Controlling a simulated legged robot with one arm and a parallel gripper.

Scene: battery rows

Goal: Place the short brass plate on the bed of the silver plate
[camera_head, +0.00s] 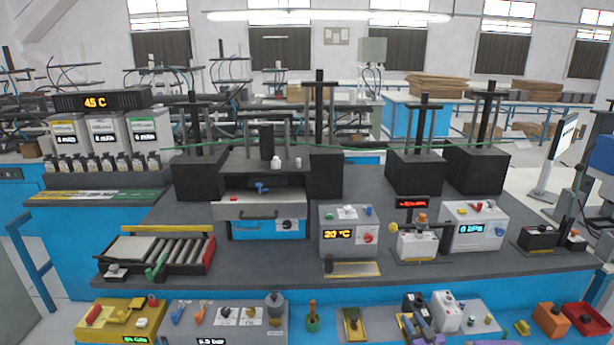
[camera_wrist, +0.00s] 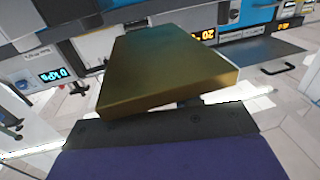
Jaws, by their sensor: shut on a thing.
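A thick brass plate (camera_wrist: 165,72) fills the middle of the wrist view, its near edge at my gripper (camera_wrist: 165,118). My gripper is shut on this plate, and the plate sticks out ahead of the dark jaw bar. The fingertips are mostly hidden under the plate. I cannot make out my gripper clearly in the head view. A silver box (camera_head: 347,230) with an orange "20 °C" display stands at the middle of the bench. A low flat bed (camera_head: 352,269) with a yellowish edge lies at its front. Part of an orange "20" display also shows in the wrist view (camera_wrist: 204,34).
A white box with a blue "0 kPa" display (camera_head: 477,226) stands to the right of the silver box. A roller tray (camera_head: 130,249) is at the bench's left. A small dark-based device (camera_head: 417,245) stands between the boxes. A front shelf holds several small devices and parts.

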